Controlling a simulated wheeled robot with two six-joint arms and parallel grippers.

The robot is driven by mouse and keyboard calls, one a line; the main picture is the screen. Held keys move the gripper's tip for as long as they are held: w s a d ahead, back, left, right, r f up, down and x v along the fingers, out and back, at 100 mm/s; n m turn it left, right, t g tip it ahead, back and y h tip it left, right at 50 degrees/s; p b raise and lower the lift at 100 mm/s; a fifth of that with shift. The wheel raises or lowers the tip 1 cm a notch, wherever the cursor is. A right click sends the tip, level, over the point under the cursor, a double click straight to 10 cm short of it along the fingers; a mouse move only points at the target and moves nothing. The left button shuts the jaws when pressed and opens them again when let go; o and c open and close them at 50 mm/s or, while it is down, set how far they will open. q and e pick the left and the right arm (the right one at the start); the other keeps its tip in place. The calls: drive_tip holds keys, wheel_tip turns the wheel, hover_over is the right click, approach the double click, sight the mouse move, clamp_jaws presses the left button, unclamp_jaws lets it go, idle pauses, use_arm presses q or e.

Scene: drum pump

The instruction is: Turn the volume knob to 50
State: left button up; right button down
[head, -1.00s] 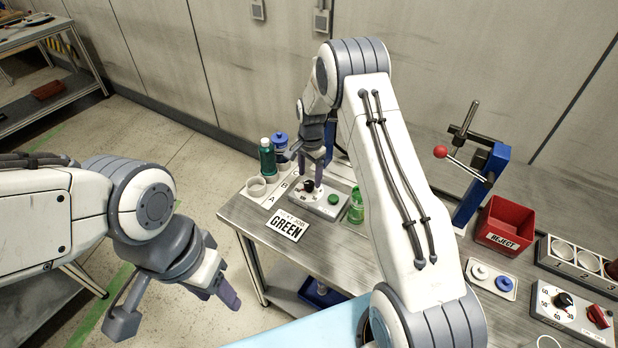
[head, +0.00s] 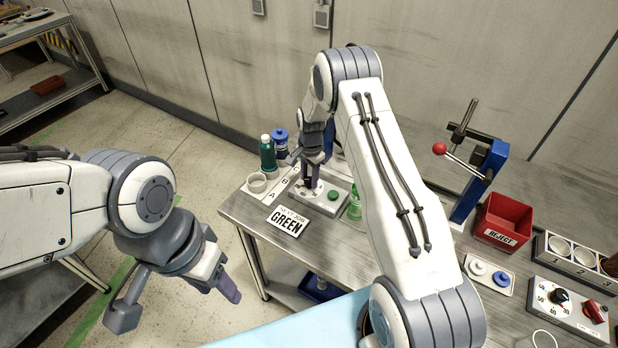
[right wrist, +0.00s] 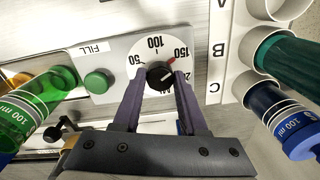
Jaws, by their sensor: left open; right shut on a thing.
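The volume knob (right wrist: 158,76) is small and dark, on a white dial plate (right wrist: 137,47) marked 50, 100, 150 and 200. A red mark on it points toward 150. My right gripper (right wrist: 157,84) is shut on the knob, one finger on each side. In the head view the right gripper (head: 312,187) reaches down to the pump's control box (head: 327,203), and its fingers mostly hide the knob. My left gripper (head: 178,299) is open and empty, left of the table and away from the box.
A green FILL button (right wrist: 97,81) is beside the dial. A green bottle (right wrist: 41,97) stands close by; a rack (right wrist: 234,60) holds more bottles. A GREEN job card (head: 287,221) lies in front. Another dial box (head: 568,305) and a red reject bin (head: 504,221) are at right.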

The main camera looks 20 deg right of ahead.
drive_tip(key=n+b, duration=0.2)
drive_tip(key=n, duration=0.2)
drive_tip(key=shift+f+b, duration=0.15)
drive_tip(key=shift+b, duration=0.15)
drive_tip(key=n+b, duration=0.2)
drive_tip(key=n, duration=0.4)
drive_tip(key=shift+n, duration=0.3)
drive_tip(key=n+b, duration=0.2)
drive_tip(key=n, duration=0.4)
drive_tip(key=shift+n+g, duration=0.3)
drive_tip(key=n, duration=0.6)
drive_tip(key=shift+b, duration=0.4)
drive_tip(key=shift+s+n, duration=0.1)
drive_tip(key=shift+n, duration=0.2)
drive_tip(key=shift+c, duration=2.2)
unclamp_jaws()
drive_tip(key=shift+r, duration=0.25)
